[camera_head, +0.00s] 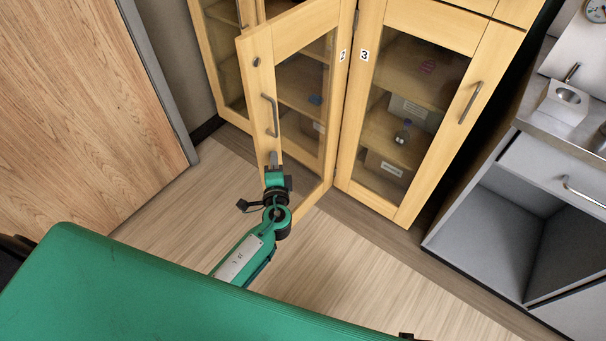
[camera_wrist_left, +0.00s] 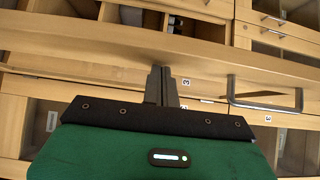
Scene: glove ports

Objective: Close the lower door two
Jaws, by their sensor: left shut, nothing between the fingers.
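Lower door two (camera_head: 256,95) is a light wooden frame with a glass pane, standing open and swung out from the cabinet. Its hinge side is by the label 2 (camera_head: 342,56). Its grey bar handle (camera_head: 270,115) is on the free-side stile; the handle also shows in the left wrist view (camera_wrist_left: 265,103). My left gripper (camera_head: 273,158) is shut and empty, at the lower part of that stile, below the handle. In the left wrist view its fingertips (camera_wrist_left: 160,70) are close to the door's wood; whether they touch is unclear. My right gripper is out of view.
Door three (camera_head: 415,35) beside it is shut, with boxes and a flask behind its glass. A grey bench unit (camera_head: 500,190) stands at the right. A wooden panel (camera_head: 80,100) is at the left. The floor (camera_head: 180,205) before the cabinet is clear.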

